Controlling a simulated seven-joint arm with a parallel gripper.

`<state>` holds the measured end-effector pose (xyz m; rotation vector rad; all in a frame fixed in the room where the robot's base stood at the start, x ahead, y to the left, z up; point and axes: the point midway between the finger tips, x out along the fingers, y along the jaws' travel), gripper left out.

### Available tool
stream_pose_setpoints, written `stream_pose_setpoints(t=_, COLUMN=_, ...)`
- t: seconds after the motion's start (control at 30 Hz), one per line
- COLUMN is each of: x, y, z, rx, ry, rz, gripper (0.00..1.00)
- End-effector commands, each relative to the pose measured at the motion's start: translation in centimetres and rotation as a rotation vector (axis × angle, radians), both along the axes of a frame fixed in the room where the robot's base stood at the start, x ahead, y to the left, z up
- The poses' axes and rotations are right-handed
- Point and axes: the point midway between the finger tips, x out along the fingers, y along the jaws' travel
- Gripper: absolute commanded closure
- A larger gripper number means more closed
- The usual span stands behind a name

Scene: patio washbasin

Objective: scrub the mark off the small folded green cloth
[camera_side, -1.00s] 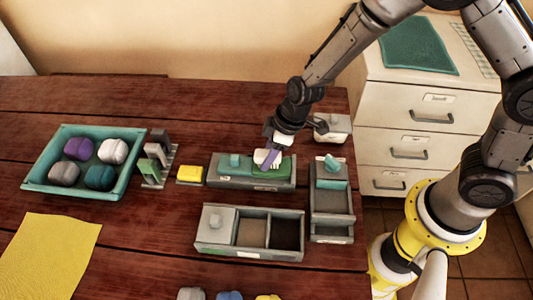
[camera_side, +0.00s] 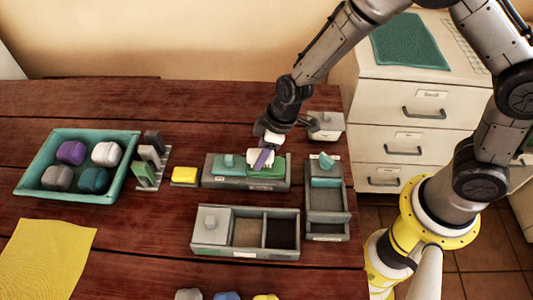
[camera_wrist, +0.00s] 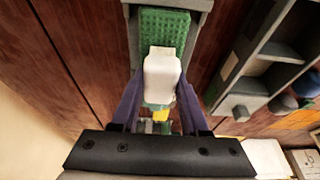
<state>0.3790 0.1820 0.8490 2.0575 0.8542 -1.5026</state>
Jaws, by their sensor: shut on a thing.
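The small folded green cloth (camera_side: 272,172) lies in the right part of a long grey tray (camera_side: 245,184). It also shows in the wrist view (camera_wrist: 165,22), with a textured surface. My gripper (camera_side: 263,158), with purple fingers, is shut on a white block (camera_wrist: 163,68) and holds it on or just above the cloth. The block also shows in the side view (camera_side: 253,157). The block and fingers hide part of the cloth. I cannot make out a mark on the part that shows.
A teal-knobbed piece fills the tray's left part. A yellow block (camera_side: 184,175) stands left of it, then a rack (camera_side: 148,165) and a teal tray (camera_side: 122,185) of several bundles. A divided grey box (camera_side: 243,252) is in front; another holder (camera_side: 326,205) is at right.

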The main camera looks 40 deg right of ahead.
Motion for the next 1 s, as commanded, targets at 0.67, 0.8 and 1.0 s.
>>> stream_pose_setpoints(t=0.67, x=-1.8, y=-1.9, z=-0.1, rx=0.001, ry=-0.003, rz=-0.002, gripper=1.0)
stream_pose_setpoints(t=0.8, x=-1.9, y=-1.9, z=-0.1, rx=0.001, ry=-0.003, rz=0.0, gripper=1.0)
stream_pose_setpoints(t=1.0, x=-1.1, y=-1.1, z=-0.2, rx=0.001, ry=-0.002, rz=0.001, gripper=1.0)
